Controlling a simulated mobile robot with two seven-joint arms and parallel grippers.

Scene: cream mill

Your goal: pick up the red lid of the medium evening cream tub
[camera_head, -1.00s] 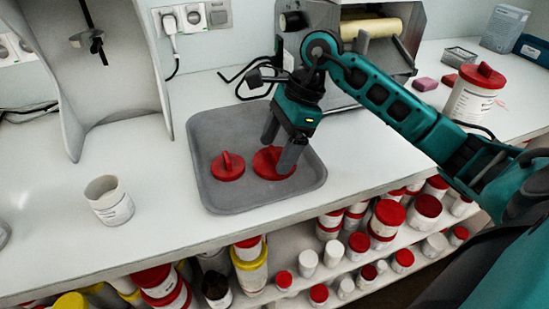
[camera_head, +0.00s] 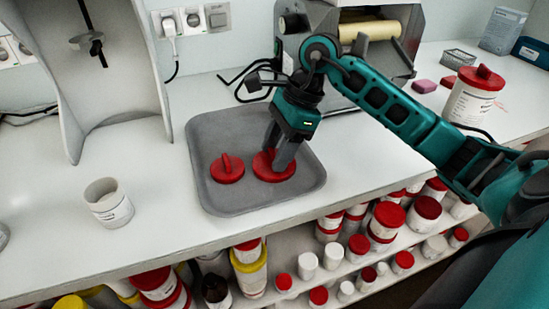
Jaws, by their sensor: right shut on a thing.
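Two red lids with raised grips lie on a grey tray (camera_head: 222,130) on the counter. The smaller red lid (camera_head: 227,169) is on the left of the tray. The larger red lid (camera_head: 272,172) is to its right. My right gripper (camera_head: 277,158) reaches down over the larger lid, its fingers shut on that lid's raised grip, which they partly hide. The lid appears to be still on the tray. An open white tub (camera_head: 108,203) without a lid stands on the counter at the left. I cannot tell which lid is the medium one by label. My left gripper is not in view.
A machine with a roller (camera_head: 371,29) stands behind the tray. Shelves below hold several tubs. The counter between open tub and tray is clear.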

